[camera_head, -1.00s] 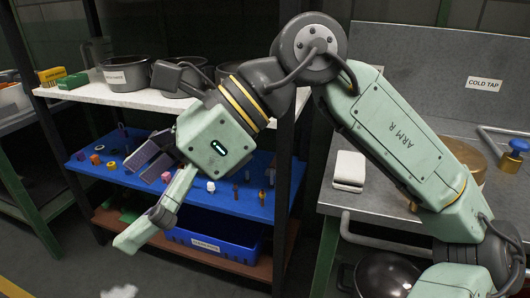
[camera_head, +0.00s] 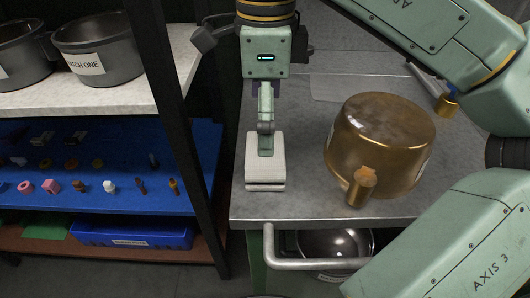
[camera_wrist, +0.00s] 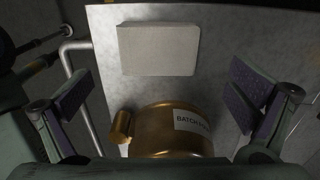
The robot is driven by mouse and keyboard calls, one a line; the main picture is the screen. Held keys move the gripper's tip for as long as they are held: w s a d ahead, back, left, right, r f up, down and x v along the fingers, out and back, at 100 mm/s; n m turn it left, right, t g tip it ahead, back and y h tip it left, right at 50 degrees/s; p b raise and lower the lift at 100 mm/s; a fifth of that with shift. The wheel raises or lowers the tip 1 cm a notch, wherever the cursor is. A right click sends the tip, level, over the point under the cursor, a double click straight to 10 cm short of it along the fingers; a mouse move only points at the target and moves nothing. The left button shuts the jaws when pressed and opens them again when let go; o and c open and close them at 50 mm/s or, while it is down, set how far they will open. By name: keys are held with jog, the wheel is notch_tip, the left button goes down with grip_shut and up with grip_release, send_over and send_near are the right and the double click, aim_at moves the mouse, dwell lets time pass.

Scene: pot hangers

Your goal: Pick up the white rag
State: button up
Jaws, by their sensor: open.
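The white rag (camera_head: 265,172) lies folded as a flat block near the left front of the metal counter (camera_head: 300,207). It also shows in the wrist view (camera_wrist: 158,50) at the top middle. My gripper (camera_head: 265,140) is in front of the rag's back part in the head view. The rag lies beyond the fingertips there, and I cannot tell the exact height gap.
An upturned brass pot (camera_head: 378,145) labelled as a batch stands right of the rag. A shelf rack at left holds dark pots (camera_head: 97,50), small coloured parts on a blue mat (camera_head: 70,200) and a blue bin (camera_head: 135,233). A rail (camera_head: 310,262) runs along the counter's front.

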aim_at(265, 160)
notch_tip(265, 160, down, 7)
jog(key=shift+s+f+p, duration=0.15)
jog(key=shift+p, duration=0.25)
jog(key=shift+c, duration=0.4)
jog(key=c, duration=1)
